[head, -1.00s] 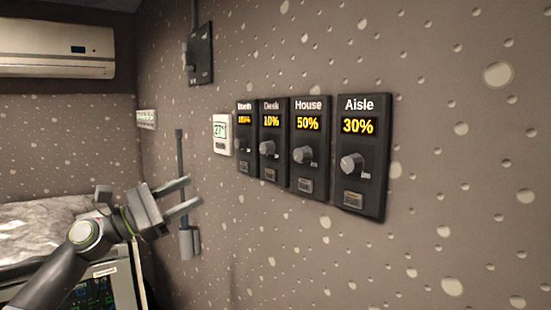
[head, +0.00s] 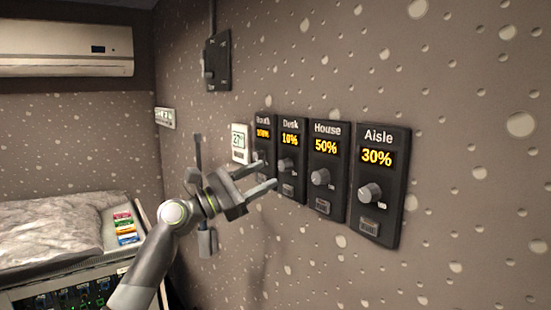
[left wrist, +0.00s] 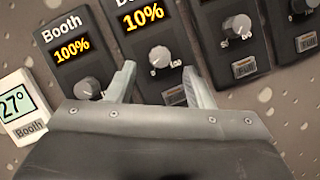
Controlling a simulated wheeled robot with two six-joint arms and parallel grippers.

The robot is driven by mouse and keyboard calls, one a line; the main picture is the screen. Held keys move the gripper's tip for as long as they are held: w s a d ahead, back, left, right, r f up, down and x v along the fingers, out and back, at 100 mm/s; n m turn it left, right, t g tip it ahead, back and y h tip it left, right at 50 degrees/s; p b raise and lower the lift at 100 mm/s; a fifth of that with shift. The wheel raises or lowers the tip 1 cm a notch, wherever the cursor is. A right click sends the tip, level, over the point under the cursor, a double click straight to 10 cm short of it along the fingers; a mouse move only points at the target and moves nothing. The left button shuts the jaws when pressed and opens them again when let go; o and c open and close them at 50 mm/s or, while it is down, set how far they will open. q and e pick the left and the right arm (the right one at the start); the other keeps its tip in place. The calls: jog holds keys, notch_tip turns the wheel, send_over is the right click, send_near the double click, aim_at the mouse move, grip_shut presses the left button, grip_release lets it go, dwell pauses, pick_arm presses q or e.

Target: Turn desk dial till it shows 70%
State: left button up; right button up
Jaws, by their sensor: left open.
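The Desk dial panel (head: 289,160) is a black wall unit that reads 10% in orange digits. Its grey knob (head: 285,165) shows just beyond my left gripper's fingers. In the left wrist view the Desk knob (left wrist: 160,57) lies ahead of the fingertips, roughly between them, and its 10% display (left wrist: 143,17) is above it. My left gripper (head: 268,174) is open, its two fingers apart and pointing at the wall near the Desk panel. Nothing is between the fingers, and they appear short of the knob. My right gripper is not in view.
The Booth panel (left wrist: 75,50) reads 100%, left of Desk. The House panel (head: 325,170) at 50% and the Aisle panel (head: 378,185) at 30% are to the right. A thermostat (head: 239,143), a switch box (head: 217,62) and a wall air conditioner (head: 66,50) are further left.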

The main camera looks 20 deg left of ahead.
aim_at(280, 167)
pick_arm(q)
jog(key=p+x, duration=0.1)
jog(key=x, duration=0.3)
jog(key=shift+w+d, duration=0.15)
jog(key=shift+d, duration=0.05)
jog(key=shift+c, duration=0.2)
jog(key=c, duration=1)
